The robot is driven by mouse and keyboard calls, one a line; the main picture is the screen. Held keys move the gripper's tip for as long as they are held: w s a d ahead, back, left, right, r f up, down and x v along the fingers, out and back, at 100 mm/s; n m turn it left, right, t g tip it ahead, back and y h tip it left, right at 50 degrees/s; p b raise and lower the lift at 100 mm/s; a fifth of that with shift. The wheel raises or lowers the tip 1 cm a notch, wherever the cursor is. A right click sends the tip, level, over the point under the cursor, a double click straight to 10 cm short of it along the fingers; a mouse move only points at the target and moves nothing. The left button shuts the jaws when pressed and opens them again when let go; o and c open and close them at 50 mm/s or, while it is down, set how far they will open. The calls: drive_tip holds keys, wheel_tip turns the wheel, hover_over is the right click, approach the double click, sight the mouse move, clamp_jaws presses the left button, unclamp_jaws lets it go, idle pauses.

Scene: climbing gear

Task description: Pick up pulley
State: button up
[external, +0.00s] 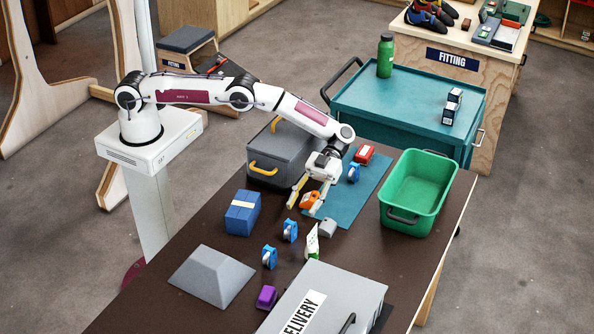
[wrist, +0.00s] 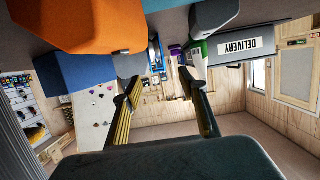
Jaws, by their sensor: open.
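Several small blue, round-faced pieces look like pulleys, but I cannot tell which one the task names. One blue piece (external: 290,230) and another blue piece (external: 269,256) stand on the dark table in front of my gripper, and a third blue piece (external: 353,172) stands on the teal mat. My gripper (external: 302,210) is open, low over the table by the mat's edge, with nothing seen between its fingers. An orange piece (external: 308,201) is close beside the fingers, and it looms large in the wrist view (wrist: 85,25), outside the finger gap. Blue pieces show small beyond the fingertips (wrist: 163,76).
A grey block (external: 327,227) and a green-white piece (external: 312,243) are near the fingers. A blue box (external: 242,212), grey wedge (external: 212,277), purple piece (external: 266,297), grey toolbox (external: 270,160), red box (external: 365,154), green bin (external: 420,185) and grey DELIVERY box (external: 350,290) surround the area.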

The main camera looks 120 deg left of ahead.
sight(291, 220)
drive_tip(key=shift+s+d+f, duration=0.1)
drive_tip(key=shift+s+d, duration=0.05)
drive_tip(key=shift+d, duration=0.6)
drive_tip(key=shift+s+d, duration=0.1)
drive_tip(key=shift+d, duration=0.6)
drive_tip(key=shift+x, duration=1.15)
drive_tip(key=shift+c, duration=0.4)
clamp_jaws()
